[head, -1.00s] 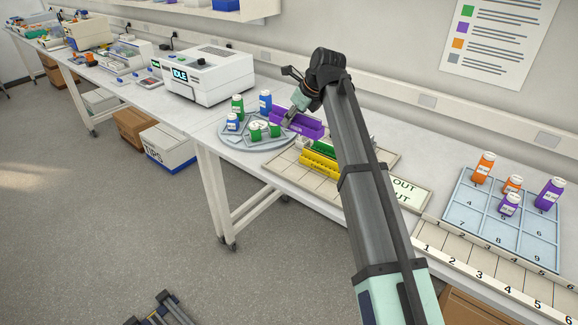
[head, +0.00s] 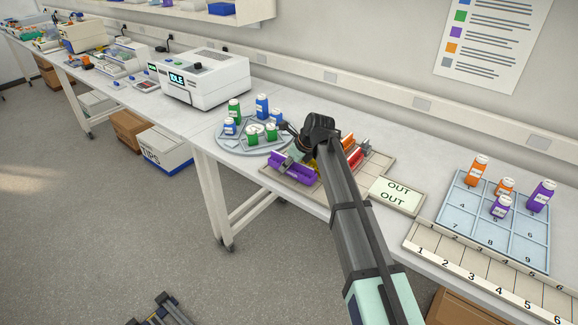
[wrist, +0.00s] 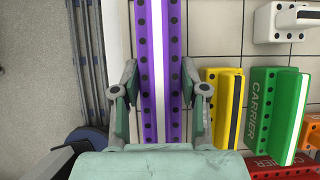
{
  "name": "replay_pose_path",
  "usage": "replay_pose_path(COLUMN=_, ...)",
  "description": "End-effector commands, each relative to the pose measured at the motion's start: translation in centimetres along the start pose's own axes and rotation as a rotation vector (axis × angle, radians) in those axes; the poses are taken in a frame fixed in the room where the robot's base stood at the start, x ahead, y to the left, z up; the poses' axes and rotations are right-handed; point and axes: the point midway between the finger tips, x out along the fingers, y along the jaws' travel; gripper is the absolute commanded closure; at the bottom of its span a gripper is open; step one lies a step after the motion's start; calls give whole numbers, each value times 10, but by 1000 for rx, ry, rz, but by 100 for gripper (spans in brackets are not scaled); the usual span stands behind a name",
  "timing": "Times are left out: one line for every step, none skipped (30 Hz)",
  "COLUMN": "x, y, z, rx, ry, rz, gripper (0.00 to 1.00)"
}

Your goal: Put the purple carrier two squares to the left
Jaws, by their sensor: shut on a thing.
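The purple carrier (head: 299,175) is a long bar with rows of dark holes and a pale centre strip. In the head view it is over the front left end of the tiled board (head: 331,180). In the wrist view it (wrist: 150,42) runs lengthwise between the fingers of my gripper (wrist: 160,92), which are shut on it. My gripper also shows in the head view (head: 289,164). I cannot tell whether the carrier touches the board. A yellow carrier (wrist: 222,105) and a green carrier (wrist: 277,108) are to its right, apart from it.
A red carrier (wrist: 272,168) and a white-grey carrier (wrist: 285,22) are on the board too. The round rack with bottles (head: 234,145) is behind the board's left end. The OUT plate (head: 397,195) is right of it. The table's front edge is close to the purple carrier.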

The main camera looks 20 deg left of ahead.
Motion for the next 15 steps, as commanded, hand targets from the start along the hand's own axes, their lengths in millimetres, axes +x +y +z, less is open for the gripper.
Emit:
replay_pose_path(x=5, y=1, z=-3, rx=1, ry=1, rz=1, gripper=100)
replay_pose_path(x=8, y=0, z=-5, rx=1, ry=1, rz=1, gripper=100)
replay_pose_path(x=10, y=0, z=-6, rx=1, ry=0, rz=1, gripper=100)
replay_pose_path(x=11, y=0, z=-6, rx=1, ry=0, rz=0, gripper=100)
replay_pose_path(x=11, y=0, z=-6, rx=0, ry=0, rz=0, gripper=100)
replay_pose_path(x=11, y=0, z=-6, rx=0, ry=-1, rz=0, gripper=100)
replay_pose_path(x=11, y=0, z=-6, rx=0, ry=-1, rz=0, gripper=100)
replay_pose_path(x=11, y=0, z=-6, rx=0, ry=-1, rz=0, gripper=100)
replay_pose_path(x=11, y=0, z=-6, rx=0, ry=-1, rz=0, gripper=100)
replay_pose_path(x=11, y=0, z=-6, rx=0, ry=-1, rz=0, gripper=100)
replay_pose_path(x=11, y=0, z=-6, rx=0, ry=-1, rz=0, gripper=100)
replay_pose_path(x=12, y=0, z=-7, rx=0, ry=-1, rz=0, gripper=100)
replay_pose_path(x=12, y=0, z=-7, rx=1, ry=0, rz=0, gripper=100)
replay_pose_path(x=13, y=0, z=-8, rx=1, ry=0, rz=0, gripper=100)
replay_pose_path(x=14, y=0, z=-8, rx=1, ry=0, rz=0, gripper=100)
